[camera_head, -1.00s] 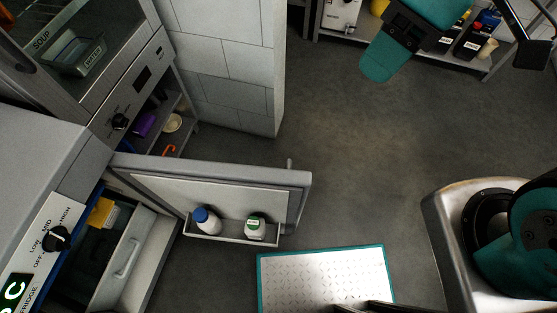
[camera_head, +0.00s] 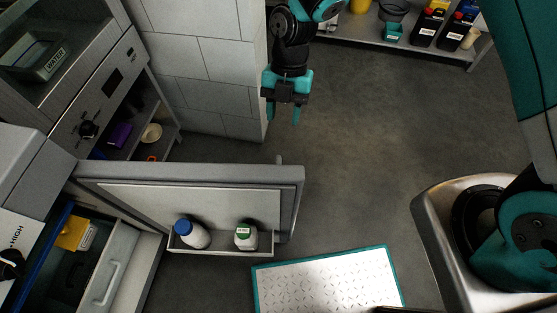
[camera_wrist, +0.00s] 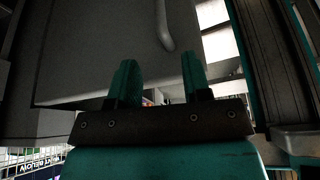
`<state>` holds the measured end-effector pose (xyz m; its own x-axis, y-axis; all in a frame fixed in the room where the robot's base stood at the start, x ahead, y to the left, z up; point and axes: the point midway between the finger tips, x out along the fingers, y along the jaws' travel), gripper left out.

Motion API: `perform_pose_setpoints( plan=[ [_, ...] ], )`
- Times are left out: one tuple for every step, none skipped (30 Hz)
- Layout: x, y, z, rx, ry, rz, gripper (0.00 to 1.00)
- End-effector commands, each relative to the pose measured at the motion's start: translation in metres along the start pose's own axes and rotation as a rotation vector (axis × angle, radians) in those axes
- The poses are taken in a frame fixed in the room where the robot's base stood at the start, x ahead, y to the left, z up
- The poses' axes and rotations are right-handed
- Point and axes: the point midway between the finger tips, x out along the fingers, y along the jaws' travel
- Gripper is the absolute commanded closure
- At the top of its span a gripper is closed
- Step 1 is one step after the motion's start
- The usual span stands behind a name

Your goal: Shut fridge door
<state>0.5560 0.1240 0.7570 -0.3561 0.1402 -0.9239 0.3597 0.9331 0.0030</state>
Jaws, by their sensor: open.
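The fridge door (camera_head: 230,174) stands wide open in the head view, swung out to the right of the fridge. Its inner shelf (camera_head: 222,250) holds a blue-capped bottle (camera_head: 192,234) and a green-capped bottle (camera_head: 246,236). A handle (camera_head: 280,160) sticks out on the door's outer side near its free end. My gripper (camera_head: 283,117) is open and empty, beyond the door's outer face and apart from it. In the wrist view, my gripper's teal fingers (camera_wrist: 158,80) point at the grey outer face of the door (camera_wrist: 95,50), with the curved handle (camera_wrist: 163,28) above and between them.
A fridge drawer (camera_head: 118,270) and a yellow item (camera_head: 75,233) show inside the fridge. A tiled pillar (camera_head: 205,70) stands behind my gripper. The floor to the right is clear.

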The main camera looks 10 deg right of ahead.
Motion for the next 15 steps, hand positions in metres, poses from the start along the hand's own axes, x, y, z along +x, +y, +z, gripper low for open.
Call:
perform_pose_setpoints(
  plan=[
    [0.014,-0.001,-0.001,0.0,0.004,-0.005,0.56],
    [0.021,-0.001,-0.001,0.0,0.004,-0.005,0.56],
    [0.03,-0.001,-0.001,0.001,0.003,-0.005,0.56],
    [0.037,-0.001,-0.001,0.002,0.004,-0.005,0.56],
    [0.044,-0.001,0.0,0.002,0.003,-0.005,0.56],
    [0.053,-0.001,-0.001,0.002,0.003,-0.005,0.56],
    [0.06,-0.001,-0.001,0.002,0.003,-0.005,0.56],
    [0.067,-0.001,-0.001,0.002,0.003,-0.005,0.56],
    [0.076,-0.001,-0.001,0.002,0.003,-0.005,0.56],
    [0.083,-0.001,-0.001,0.002,0.003,-0.004,0.56],
    [0.089,-0.001,-0.001,0.002,0.003,-0.005,0.56],
    [0.097,-0.001,-0.001,0.002,0.003,-0.004,0.56],
    [0.103,-0.001,-0.001,0.002,0.003,-0.004,0.56],
    [0.108,-0.001,-0.001,0.002,0.003,-0.004,0.56],
    [0.115,-0.001,-0.001,0.002,0.002,-0.003,0.56]
  ],
)
